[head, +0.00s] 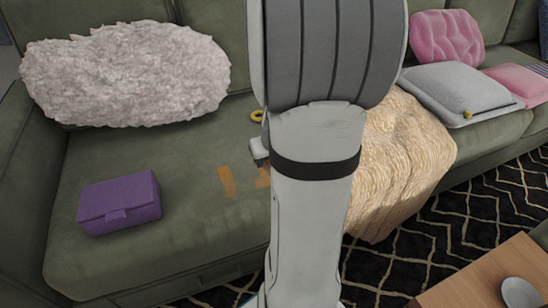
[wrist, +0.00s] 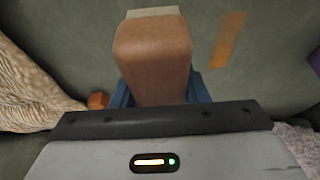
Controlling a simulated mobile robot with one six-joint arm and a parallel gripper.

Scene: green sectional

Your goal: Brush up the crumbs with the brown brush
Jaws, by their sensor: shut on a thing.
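A brown brush (wrist: 152,55) fills the upper middle of the wrist view, with a pale edge at its far end. My gripper (wrist: 160,95) is shut on it, with blue fingers on both sides. The crumbs look like flat orange patches on the green sofa seat. One patch (wrist: 228,40) lies right of the brush in the wrist view. In the head view, one patch (head: 227,181) is clear and another (head: 263,177) is partly behind my arm. My arm hides the brush there. I cannot tell whether the brush touches the seat.
A purple box (head: 119,203) sits on the seat at the left. A fluffy pale cushion (head: 126,75) leans behind. A cream throw (head: 400,160) drapes over the seat to the right. A yellow ring (head: 257,115) lies near my arm. A wooden table (head: 480,279) stands at lower right.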

